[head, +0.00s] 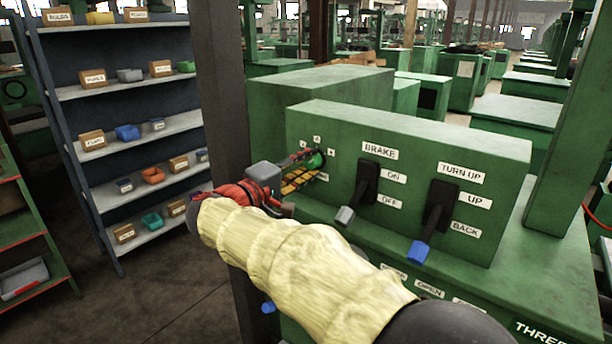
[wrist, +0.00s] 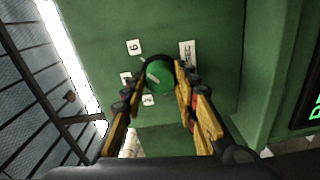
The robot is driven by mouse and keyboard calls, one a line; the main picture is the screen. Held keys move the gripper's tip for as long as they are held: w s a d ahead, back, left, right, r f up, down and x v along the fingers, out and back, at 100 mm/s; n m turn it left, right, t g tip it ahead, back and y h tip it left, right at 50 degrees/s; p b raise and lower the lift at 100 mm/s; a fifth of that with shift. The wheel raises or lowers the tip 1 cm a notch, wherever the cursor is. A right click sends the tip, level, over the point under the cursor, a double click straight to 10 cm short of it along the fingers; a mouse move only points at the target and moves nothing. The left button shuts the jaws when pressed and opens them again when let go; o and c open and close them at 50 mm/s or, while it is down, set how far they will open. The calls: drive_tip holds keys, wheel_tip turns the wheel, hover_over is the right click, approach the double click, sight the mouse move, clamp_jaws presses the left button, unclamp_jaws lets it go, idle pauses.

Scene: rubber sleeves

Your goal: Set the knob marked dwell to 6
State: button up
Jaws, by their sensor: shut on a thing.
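The green knob (wrist: 159,76) sits on the green panel, with small white plates around it. One plate (wrist: 134,47) reads as 6 when turned; the others near it are too small or tilted to read surely. A longer plate (wrist: 187,54) beside the knob is partly covered by a finger, so I cannot read it whole. My gripper (wrist: 161,70) is shut on the knob, one finger on each side. A pale mark shows on the knob's face, but its exact setting is unclear. In the head view the knob (head: 316,160) shows past my gripper (head: 312,164).
Right of the knob are the BRAKE lever (head: 366,185) with a grey tip and the TURN UP lever (head: 435,215) with a blue tip, both jutting out near my arm. A dark post (head: 222,110) and a shelf of bins (head: 125,130) stand left.

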drive_tip(key=shift+f+m, duration=0.15)
drive_tip(key=shift+m, duration=0.15)
drive_tip(key=o, duration=1.1)
drive_tip(key=shift+c, duration=0.2)
drive_tip(key=shift+o, duration=0.7)
drive_tip(key=shift+s+a, duration=0.1)
drive_tip(key=v, duration=1.1)
drive_tip(key=shift+s+a, duration=0.25)
drive_tip(key=shift+s, duration=0.05)
